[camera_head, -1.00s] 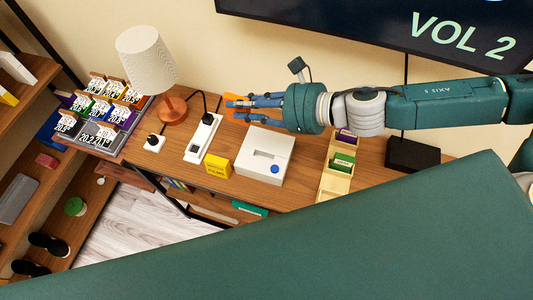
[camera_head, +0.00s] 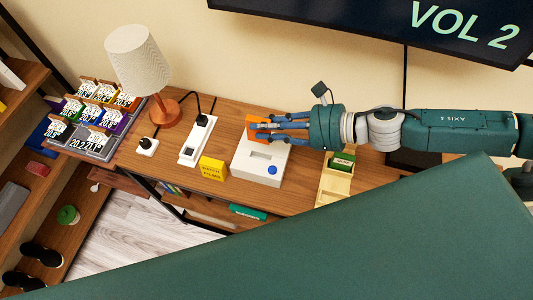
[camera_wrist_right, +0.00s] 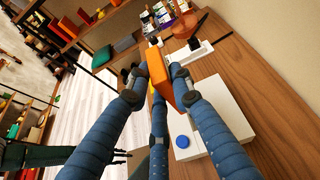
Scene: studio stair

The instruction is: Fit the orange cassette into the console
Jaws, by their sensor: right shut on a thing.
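The orange cassette (camera_head: 257,119) is held in my right gripper (camera_head: 256,128), whose blue fingers are closed around it. It appears above the back edge of the console (camera_head: 246,173), a white box with a dark slot on top and a blue button. In the right wrist view the cassette (camera_wrist_right: 160,78) stands tilted between the fingers, apart from the slot as far as I can tell. The console (camera_wrist_right: 218,98) lies behind and right of it, partly hidden by a finger. A dark green arm with dark fingers at lower left there may be my left one; its state is unclear.
A yellow box (camera_head: 212,169) and a white power strip (camera_head: 198,142) stand left of the console, with a lamp (camera_head: 140,62) beyond. A wooden cassette holder (camera_head: 335,184) stands to the right. The screen (camera_head: 380,25) hangs above.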

